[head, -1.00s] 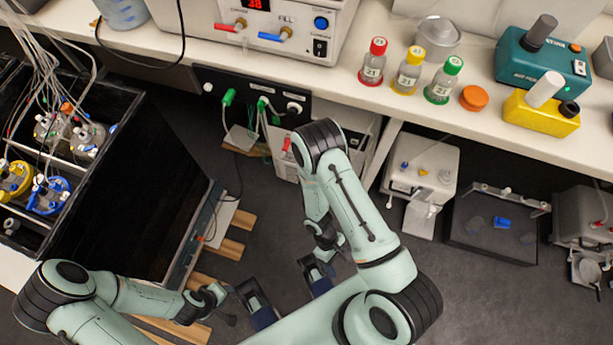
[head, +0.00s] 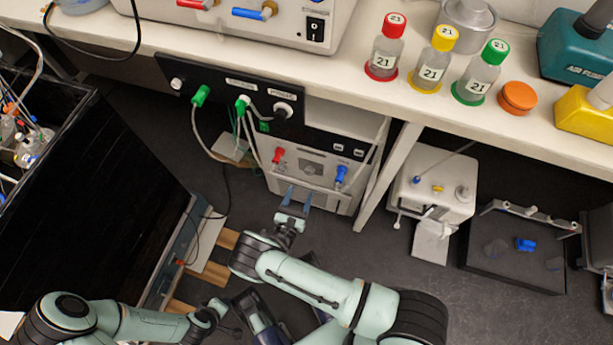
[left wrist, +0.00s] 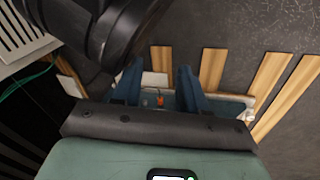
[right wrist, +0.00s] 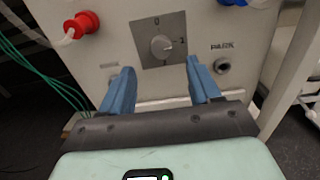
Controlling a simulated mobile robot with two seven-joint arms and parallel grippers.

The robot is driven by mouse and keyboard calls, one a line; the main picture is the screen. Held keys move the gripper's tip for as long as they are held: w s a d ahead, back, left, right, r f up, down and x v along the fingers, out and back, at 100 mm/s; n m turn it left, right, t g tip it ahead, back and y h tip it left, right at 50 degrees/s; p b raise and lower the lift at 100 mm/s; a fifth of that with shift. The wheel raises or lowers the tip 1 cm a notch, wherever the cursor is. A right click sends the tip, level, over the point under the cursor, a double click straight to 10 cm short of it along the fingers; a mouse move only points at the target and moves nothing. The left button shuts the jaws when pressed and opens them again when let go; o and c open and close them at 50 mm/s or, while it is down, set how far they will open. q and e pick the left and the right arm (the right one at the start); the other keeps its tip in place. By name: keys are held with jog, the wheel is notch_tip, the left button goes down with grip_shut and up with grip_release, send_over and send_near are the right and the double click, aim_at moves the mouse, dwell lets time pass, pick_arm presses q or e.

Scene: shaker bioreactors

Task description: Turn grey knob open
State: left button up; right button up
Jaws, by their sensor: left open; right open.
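The knob's exact setting is hard to read. My right gripper (right wrist: 160,67) is open and empty, its blue fingers pointing at the panel, one to each side below the knob and apart from it. In the head view the right gripper (head: 298,193) is just in front of the unit. My left gripper (left wrist: 158,76) is open and empty above the floor, near wooden slats.
A red connector (right wrist: 83,24) is left of the knob, with green tubes farther left. A PARK socket (right wrist: 222,65) is at right. The bench edge (head: 300,82) overhangs the unit. A black-walled box (head: 110,190) stands left; a white device (head: 432,185) stands right.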

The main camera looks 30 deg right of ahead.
aim_at(309, 173)
pick_arm(q)
jog(key=shift+g, duration=0.5)
jog(key=s+f, duration=0.1)
jog(key=s+f+b, duration=0.1)
jog(key=s, duration=0.1)
jog(key=shift+a+f, duration=0.2)
jog(key=shift+f, duration=0.1)
pick_arm(e)
jog(key=x, duration=0.8)
jog(key=shift+d, duration=0.15)
jog(key=shift+c, duration=0.3)
jog(key=c, duration=1)
